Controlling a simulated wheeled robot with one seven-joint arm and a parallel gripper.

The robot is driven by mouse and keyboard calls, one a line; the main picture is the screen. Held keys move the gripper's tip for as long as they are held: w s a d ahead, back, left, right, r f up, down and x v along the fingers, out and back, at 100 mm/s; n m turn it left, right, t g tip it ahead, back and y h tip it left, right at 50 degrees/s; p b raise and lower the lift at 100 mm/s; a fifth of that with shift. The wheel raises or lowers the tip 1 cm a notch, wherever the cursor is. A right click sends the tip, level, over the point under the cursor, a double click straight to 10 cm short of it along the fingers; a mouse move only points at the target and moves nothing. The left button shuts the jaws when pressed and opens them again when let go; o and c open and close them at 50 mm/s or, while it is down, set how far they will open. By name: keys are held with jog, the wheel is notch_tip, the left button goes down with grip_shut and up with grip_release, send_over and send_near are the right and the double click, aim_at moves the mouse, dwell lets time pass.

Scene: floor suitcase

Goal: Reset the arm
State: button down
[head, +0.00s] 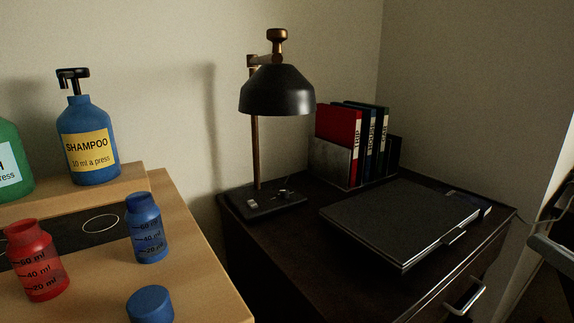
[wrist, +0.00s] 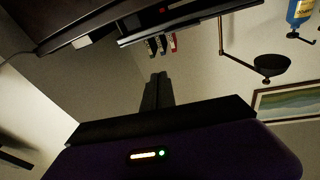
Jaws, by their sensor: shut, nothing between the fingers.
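My gripper (wrist: 156,78) shows in the wrist view, with its dark fingers together in the lower middle and nothing between them. Its purple body (wrist: 220,150) fills the bottom of that view, with a small lit bar and a green light on it. The wrist view is upside down, and the fingers point toward the wall. They appear clear of the desk, lamp and binders. The gripper's fingers do not show in the head view.
In the head view, a dark desk (head: 290,238) holds a black lamp (head: 277,92), a closed laptop (head: 400,220) and several binders (head: 338,140). A wooden counter (head: 195,240) at left holds a shampoo bottle (head: 88,140), a red bottle (head: 35,260) and a blue bottle (head: 146,230).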

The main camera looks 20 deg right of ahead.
jog(key=d+f+m+g+h, duration=0.25)
jog(key=d+m+h, duration=0.25)
jog(key=m+h, duration=0.25)
jog(key=s+a+f+m+g+h, duration=0.1)
jog(key=a+f+m+g+h, duration=0.25)
jog(key=f, duration=0.65)
jog(key=s+a+f+n+y, duration=0.4)
jog(key=s+a, duration=0.1)
jog(key=a, duration=0.7)
jog(key=s+a+f+n+y, duration=0.3)
jog(key=s+a+f+n, duration=0.15)
jog(key=a, duration=0.65)
jog(key=s+a+f+n+y, duration=0.35)
jog(key=s+a, duration=0.25)
jog(key=a, duration=0.6)
notch_tip(320, 180, up, 31)
jog(key=p, duration=3)
jog(key=shift+t, duration=0.4)
